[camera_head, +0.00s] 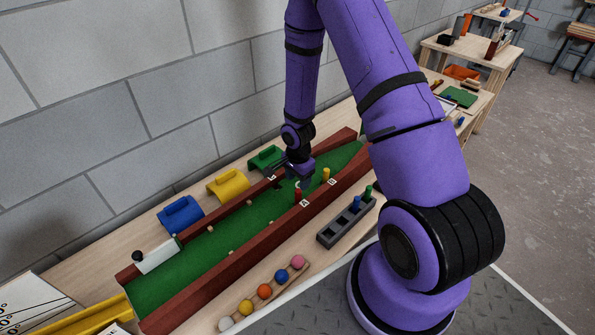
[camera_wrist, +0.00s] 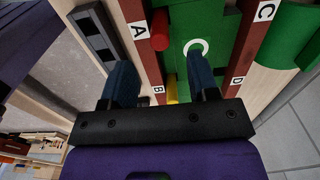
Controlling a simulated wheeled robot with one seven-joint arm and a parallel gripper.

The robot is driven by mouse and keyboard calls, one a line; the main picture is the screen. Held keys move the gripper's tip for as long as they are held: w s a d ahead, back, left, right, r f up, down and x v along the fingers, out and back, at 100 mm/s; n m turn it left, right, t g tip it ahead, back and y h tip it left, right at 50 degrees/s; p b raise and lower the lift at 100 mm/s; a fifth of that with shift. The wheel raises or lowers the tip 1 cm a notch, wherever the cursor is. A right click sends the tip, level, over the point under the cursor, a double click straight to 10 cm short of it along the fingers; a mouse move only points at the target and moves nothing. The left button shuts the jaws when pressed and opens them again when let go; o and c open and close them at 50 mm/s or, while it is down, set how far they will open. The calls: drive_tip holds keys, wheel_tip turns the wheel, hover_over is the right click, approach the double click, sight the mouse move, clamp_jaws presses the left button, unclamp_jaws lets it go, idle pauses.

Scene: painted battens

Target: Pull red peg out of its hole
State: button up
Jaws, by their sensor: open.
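The red peg (camera_head: 298,195) stands upright in the green bed of the long trough (camera_head: 215,285), close to the wall marked A. In the wrist view the red peg (camera_wrist: 160,30) lies ahead of my fingertips, across the gap between them. My gripper (camera_head: 303,183) is low over the trough, right by the peg, and partly covers the view around it. In the wrist view my gripper (camera_wrist: 163,65) is open with nothing between its two blue fingers. The peg's hole is hidden.
A yellow peg (camera_head: 326,175) stands just beyond the red one. A grey holder (camera_head: 330,235) with blue and green pegs sits beside the trough's near wall. Coloured balls (camera_head: 264,291) lie in front. Blue, yellow and green arches (camera_head: 228,184) line the far side.

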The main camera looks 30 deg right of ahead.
sight(298, 190)
drive_tip(key=shift+f, duration=3.45)
drive_tip(key=shift+c, duration=0.5)
drive_tip(key=c, duration=0.9)
drive_tip(key=shift+r, duration=2.5)
drive_tip(key=shift+r, duration=0.2)
drive_tip(key=shift+r, duration=1.35)
